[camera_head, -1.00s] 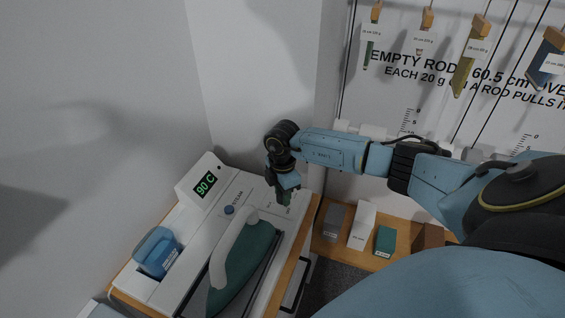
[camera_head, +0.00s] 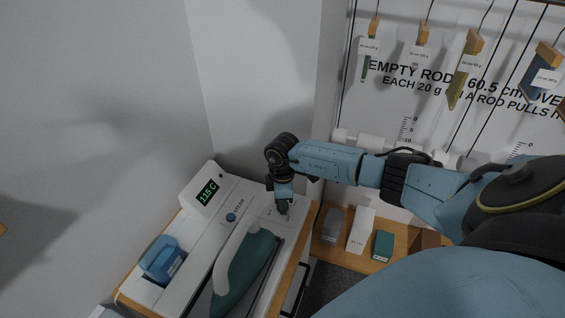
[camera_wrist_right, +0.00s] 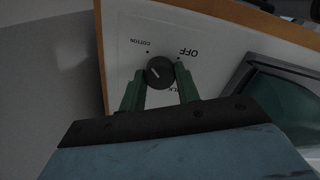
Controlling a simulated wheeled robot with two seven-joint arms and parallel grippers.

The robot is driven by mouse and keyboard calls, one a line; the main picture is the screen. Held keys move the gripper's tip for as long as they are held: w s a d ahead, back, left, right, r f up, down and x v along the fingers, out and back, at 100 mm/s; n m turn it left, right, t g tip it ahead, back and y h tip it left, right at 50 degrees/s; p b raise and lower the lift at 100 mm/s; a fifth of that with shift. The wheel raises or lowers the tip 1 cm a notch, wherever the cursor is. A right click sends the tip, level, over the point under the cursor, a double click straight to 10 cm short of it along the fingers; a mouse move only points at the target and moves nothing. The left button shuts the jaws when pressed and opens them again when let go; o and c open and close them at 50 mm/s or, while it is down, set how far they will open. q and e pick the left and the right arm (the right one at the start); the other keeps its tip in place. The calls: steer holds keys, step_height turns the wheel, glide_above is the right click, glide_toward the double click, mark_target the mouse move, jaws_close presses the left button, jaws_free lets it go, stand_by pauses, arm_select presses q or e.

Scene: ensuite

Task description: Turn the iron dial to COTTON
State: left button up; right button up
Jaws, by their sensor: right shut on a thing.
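The iron station (camera_head: 290,238) is a white unit carrying a green iron with a white handle (camera_head: 232,262). A small black round dial (camera_wrist_right: 160,71) with a pale pointer mark shows in the right wrist view. Upside-down labels COTTON (camera_wrist_right: 134,43) and OFF (camera_wrist_right: 188,52) are printed around it, and a third label ending in LK is partly hidden by a finger. The pale mark slants to the upper left. My right gripper (camera_head: 283,208) points down at the panel, its green fingers (camera_wrist_right: 161,84) shut on the dial. The display (camera_head: 208,192) reads 115 C. My left gripper is out of view.
A blue container (camera_head: 162,260) sits in the unit's left side, and a blue STEAM knob (camera_head: 231,217) is near the handle. Several small boxes stand on the wooden shelf (camera_head: 344,256) at right. Tagged weights hang before the back board.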

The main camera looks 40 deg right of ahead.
steer(key=o, duration=1)
step_height(320, 180, up, 14)
steer(key=shift+f+b, duration=0.25)
steer(key=shift+b, duration=0.15)
